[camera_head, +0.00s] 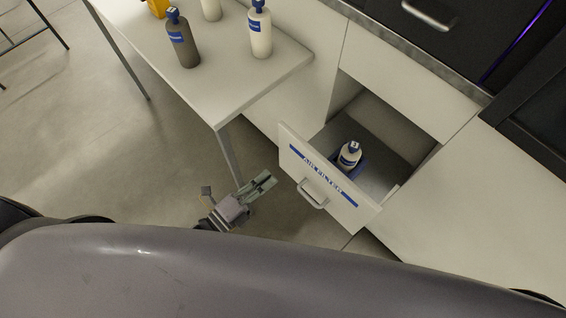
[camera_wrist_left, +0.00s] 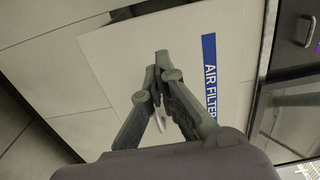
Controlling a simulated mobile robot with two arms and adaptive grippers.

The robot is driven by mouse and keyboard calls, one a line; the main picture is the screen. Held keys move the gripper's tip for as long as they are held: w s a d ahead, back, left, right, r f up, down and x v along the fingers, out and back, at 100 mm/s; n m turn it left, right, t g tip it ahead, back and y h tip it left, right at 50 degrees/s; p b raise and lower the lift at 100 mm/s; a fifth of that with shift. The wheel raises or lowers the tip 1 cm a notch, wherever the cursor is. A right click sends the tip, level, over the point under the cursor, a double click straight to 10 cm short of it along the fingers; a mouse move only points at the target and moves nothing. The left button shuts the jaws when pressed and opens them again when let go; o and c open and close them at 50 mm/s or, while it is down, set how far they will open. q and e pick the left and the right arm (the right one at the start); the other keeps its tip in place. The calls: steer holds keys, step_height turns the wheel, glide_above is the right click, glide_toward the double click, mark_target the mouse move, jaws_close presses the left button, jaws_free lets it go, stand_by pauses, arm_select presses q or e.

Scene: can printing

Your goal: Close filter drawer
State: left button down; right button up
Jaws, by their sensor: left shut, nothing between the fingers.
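The filter drawer (camera_head: 327,182) stands pulled out of the white cabinet, its front labelled AIR FILTER on a blue stripe. Its metal handle (camera_head: 312,193) is on the outer face. My right gripper is not in view.
A white table (camera_head: 225,95) with several bottles stands at the upper left, one leg close to my left gripper. A dark machine (camera_head: 440,40) is above the cabinet. Open floor (camera_head: 100,150) lies to the left.

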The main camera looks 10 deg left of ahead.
mark_target(291, 160)
arm_select(q)
steer(key=x, duration=0.5)
steer(key=shift+w+d+p, duration=0.2)
steer(key=shift+w+p, duration=0.15)
steer(key=shift+w+d, duration=0.25)
steer(key=shift+w, duration=0.05)
steer(key=b+x, duration=0.7)
steer(key=x, duration=1.3)
steer(key=shift+f, duration=0.2)
steer(key=shift+w+d+r+b, duration=0.1)
steer(key=shift+w+d+b, duration=0.3)
steer(key=shift+w, duration=0.15)
steer(key=shift+r, duration=0.15)
steer(key=shift+w+r, duration=0.1)
steer(key=shift+r, duration=0.05)
